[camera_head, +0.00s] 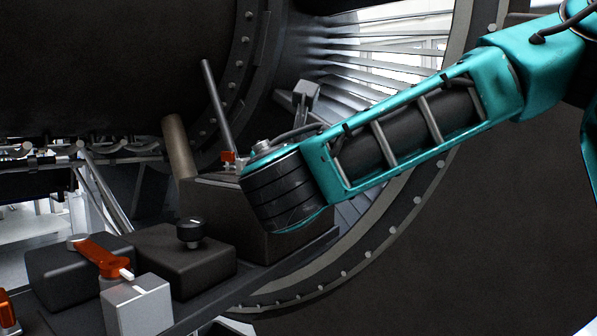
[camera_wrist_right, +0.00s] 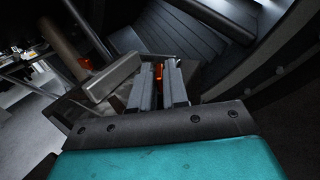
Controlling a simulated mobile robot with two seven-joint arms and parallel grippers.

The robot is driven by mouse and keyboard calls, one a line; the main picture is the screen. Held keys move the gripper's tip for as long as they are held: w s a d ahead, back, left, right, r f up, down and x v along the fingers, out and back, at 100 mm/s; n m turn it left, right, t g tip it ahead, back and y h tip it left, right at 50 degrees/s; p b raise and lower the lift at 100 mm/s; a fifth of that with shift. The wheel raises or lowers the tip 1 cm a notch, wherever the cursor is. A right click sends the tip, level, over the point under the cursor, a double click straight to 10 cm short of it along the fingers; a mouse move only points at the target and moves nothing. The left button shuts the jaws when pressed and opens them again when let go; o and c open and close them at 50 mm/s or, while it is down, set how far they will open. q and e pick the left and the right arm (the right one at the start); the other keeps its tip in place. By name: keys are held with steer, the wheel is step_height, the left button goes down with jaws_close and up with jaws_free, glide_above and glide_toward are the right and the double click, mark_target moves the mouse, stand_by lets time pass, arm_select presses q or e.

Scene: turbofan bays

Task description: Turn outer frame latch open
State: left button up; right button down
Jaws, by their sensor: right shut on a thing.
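My right gripper (camera_wrist_right: 160,82) is shut on an orange latch handle (camera_wrist_right: 158,71), which shows as a narrow strip between the two grey fingers in the right wrist view. Most of the latch is hidden by the fingers. In the head view my right arm comes in from the right, and its dark wrist hides the gripper and the held handle. Another orange latch handle (camera_head: 103,258) with a white tip lies over a grey block (camera_head: 136,306) at the lower left, apart from my gripper. My left gripper is not in view.
A small red piece (camera_head: 228,157) sits near a slanted dark rod (camera_head: 217,105) and a brown post (camera_head: 179,146). A black knob (camera_head: 190,231) stands on a dark box. The large round engine casing (camera_head: 110,65) and bolted ring (camera_head: 395,222) bound the space.

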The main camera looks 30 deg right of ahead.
stand_by(0.5)
steer(key=c, duration=1.2)
jaws_free()
steer(key=shift+s+a, duration=0.15)
steer(key=shift+a, duration=0.05)
steer(key=b+v, duration=0.9)
steer(key=v, duration=0.3)
steer(key=shift+s+a, duration=0.1)
steer(key=shift+a, duration=0.05)
steer(key=shift+o, duration=0.2)
